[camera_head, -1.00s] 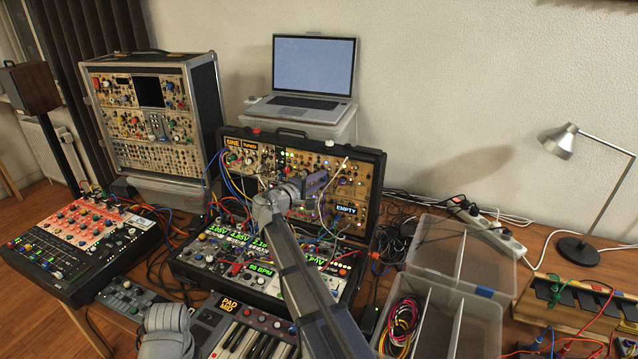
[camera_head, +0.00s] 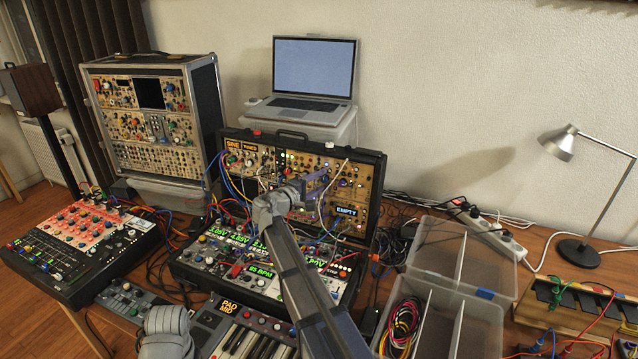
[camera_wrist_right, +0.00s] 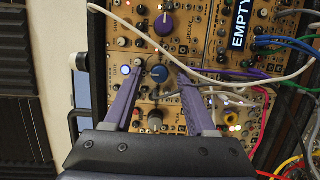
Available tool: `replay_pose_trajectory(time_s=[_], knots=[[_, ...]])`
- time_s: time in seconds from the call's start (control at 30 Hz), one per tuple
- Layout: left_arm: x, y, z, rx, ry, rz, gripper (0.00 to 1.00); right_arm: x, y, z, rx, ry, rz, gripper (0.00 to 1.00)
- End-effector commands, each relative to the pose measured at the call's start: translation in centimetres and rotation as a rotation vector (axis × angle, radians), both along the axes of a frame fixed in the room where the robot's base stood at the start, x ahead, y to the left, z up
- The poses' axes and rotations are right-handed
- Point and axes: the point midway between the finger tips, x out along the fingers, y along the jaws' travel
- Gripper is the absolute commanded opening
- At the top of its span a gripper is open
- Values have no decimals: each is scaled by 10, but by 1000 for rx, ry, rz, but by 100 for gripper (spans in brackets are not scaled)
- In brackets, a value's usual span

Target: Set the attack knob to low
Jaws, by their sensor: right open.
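My right gripper (camera_head: 320,181) reaches the upright upper panel of the open synth case (camera_head: 376,170). In the right wrist view the gripper (camera_wrist_right: 157,71) is open, its two purple fingers on either side of a blue knob (camera_wrist_right: 157,74). I cannot tell whether the fingers touch it. A purple knob (camera_wrist_right: 163,25) lies above it in that view and a grey knob (camera_wrist_right: 155,119) below, between the fingers. I cannot read an attack label, so which knob is the attack knob is unclear. My left gripper is out of view.
Patch cables, including a white cable (camera_wrist_right: 225,83), cross the panel close to the right finger. A black module marked EMPTY (camera_wrist_right: 241,24) is nearby. A laptop (camera_head: 312,68) stands behind the case. A clear divided box (camera_head: 440,250) is at right.

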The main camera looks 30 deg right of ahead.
Motion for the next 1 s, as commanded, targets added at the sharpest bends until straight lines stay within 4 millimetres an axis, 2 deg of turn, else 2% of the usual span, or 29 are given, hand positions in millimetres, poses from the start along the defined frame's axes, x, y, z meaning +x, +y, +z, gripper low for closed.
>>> replay_pose_trajectory(time_s=[0.17,0.5,0.63,1.0], knots=[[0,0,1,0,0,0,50,-2,4,1,-1,0,1,56],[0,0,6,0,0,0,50,-22,52,6,0,1,2,56],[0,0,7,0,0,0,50,-26,65,7,0,0,1,56],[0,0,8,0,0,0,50,-29,72,8,0,0,0,56]])
